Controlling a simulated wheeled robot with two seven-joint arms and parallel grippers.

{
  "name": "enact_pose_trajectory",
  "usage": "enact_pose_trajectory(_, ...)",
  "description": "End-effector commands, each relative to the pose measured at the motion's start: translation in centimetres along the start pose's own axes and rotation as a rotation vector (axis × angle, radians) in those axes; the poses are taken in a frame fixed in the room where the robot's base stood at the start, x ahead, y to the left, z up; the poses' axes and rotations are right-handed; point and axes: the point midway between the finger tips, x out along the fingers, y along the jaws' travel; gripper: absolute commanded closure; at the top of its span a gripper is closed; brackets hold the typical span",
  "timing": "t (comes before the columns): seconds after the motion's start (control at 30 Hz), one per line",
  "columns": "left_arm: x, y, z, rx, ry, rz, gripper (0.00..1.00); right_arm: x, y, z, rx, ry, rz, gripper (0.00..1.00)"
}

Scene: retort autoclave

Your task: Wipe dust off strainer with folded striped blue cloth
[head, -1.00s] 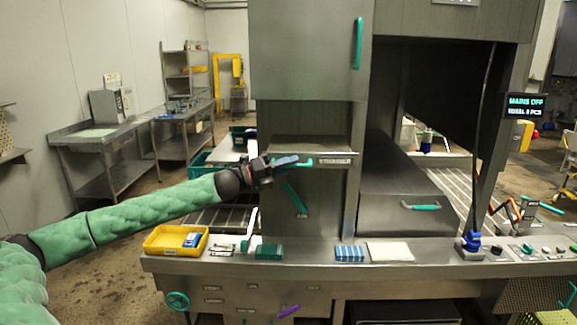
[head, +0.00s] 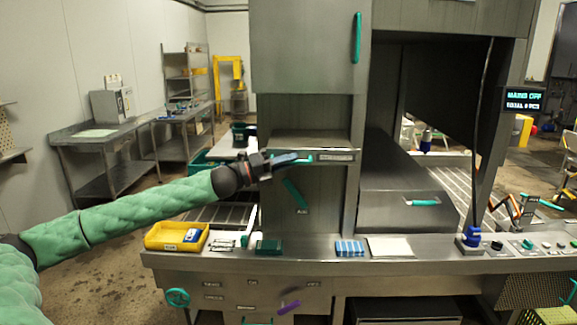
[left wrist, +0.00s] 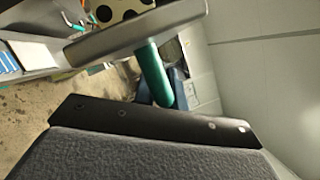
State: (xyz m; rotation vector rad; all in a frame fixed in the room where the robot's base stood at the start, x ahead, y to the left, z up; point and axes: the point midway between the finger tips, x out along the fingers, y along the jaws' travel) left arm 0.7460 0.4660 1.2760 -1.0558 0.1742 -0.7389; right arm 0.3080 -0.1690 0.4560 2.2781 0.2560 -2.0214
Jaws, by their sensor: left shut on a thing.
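The folded striped blue cloth (head: 349,248) lies flat on the steel front ledge, right of the middle. My left gripper (head: 291,159) is at the teal handle (head: 305,159) on the front of the cabinet, below the open shelf niche, and is shut on it. A small label (head: 336,156), too blurred to read surely, is beside the handle. In the left wrist view the teal handle (left wrist: 154,72) joins a grey bar near the jaws. I cannot make out the strainer. My right gripper is not in view.
On the ledge are a yellow tray (head: 156,239), a dark green block (head: 268,247), a pale sheet (head: 390,247) and a blue fitting (head: 471,237) with a hose. A second teal handle (head: 296,194) is on the lower panel. A screen (head: 523,99) reads MAINS OFF.

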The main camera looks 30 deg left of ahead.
Motion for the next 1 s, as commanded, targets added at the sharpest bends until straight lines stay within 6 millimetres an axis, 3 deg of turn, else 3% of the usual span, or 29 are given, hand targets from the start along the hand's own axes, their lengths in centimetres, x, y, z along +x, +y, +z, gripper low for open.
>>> enact_pose_trajectory(0.33, 0.01, 0.11, -0.52, -0.004, 0.006, 0.000, 1.00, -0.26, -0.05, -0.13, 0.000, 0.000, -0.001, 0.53)
enact_pose_trajectory(0.37, 0.01, 0.12, -0.54, -0.004, 0.006, 0.000, 0.83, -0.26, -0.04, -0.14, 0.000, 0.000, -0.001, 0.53)
enact_pose_trajectory(0.47, 0.01, 0.10, -0.48, -0.003, 0.005, 0.000, 0.66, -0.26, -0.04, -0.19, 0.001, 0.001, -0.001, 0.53)
enact_pose_trajectory(1.0, -0.70, 0.25, -0.36, -0.003, 0.002, 0.001, 0.66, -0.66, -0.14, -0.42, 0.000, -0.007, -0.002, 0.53)
